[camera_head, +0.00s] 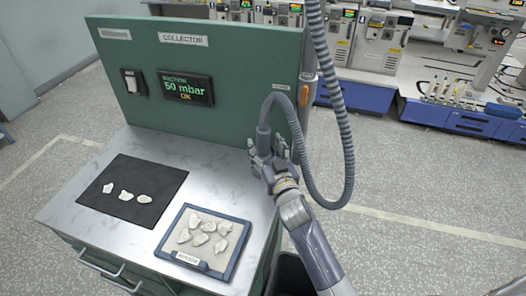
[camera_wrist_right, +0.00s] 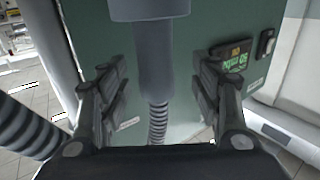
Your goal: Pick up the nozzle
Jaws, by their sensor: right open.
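The nozzle (camera_head: 263,138) is a grey cylinder on the end of a ribbed grey hose. It hangs upright near the right end of the green collector panel. My right gripper (camera_head: 268,155) is at the nozzle, with its fingers spread. In the right wrist view the nozzle (camera_wrist_right: 155,55) stands between the two open fingers of my right gripper (camera_wrist_right: 155,92), with a visible gap on each side. The lower part of the nozzle is hidden by the gripper in the head view. My left gripper is in neither view.
The hose (camera_head: 343,120) loops close to the right of my right arm. The metal worktop (camera_head: 130,218) holds a black mat (camera_head: 100,210) with three pale pieces and a blue-rimmed tray (camera_head: 240,250) with several more. The green panel (camera_head: 230,75) rises behind the worktop.

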